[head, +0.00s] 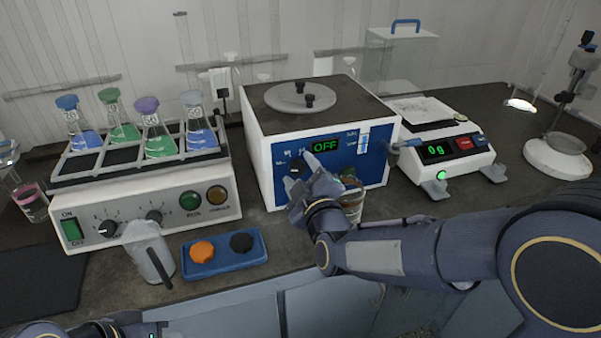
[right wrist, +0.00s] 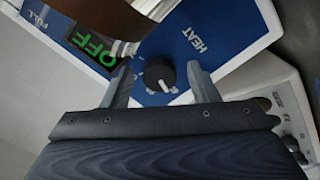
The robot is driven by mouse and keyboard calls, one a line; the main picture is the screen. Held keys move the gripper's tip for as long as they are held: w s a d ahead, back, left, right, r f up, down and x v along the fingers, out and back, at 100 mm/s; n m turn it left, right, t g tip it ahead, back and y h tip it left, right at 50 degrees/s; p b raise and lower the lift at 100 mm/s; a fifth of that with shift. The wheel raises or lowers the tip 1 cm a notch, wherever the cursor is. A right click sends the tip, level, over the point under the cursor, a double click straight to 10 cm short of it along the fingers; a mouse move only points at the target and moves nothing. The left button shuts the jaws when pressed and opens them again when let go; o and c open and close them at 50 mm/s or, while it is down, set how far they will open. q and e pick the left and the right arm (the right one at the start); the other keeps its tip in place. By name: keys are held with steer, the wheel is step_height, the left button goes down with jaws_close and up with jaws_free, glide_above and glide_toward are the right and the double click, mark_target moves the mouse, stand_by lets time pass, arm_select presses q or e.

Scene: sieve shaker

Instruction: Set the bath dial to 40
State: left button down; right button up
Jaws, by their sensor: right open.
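The water bath (head: 262,152) is a white box with a blue front panel and a round lid on top. Its green display (head: 325,146) reads OFF. The black bath dial (right wrist: 158,75) has a white pointer mark and sits beside the word HEAT in the right wrist view. My right gripper (right wrist: 163,84) is open, with one finger on each side of the dial and gaps showing. In the head view the right gripper (head: 300,175) is at the lower left of the panel, partly covering it. Only a piece of my left arm shows at the bottom left; its fingers are not visible.
A flask shaker (head: 150,205) stands left, a balance (head: 444,158) right. A blue tray (head: 224,265) with orange and black pieces lies in front.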

steer(key=v, duration=0.7)
steer(key=shift+s, duration=0.25)
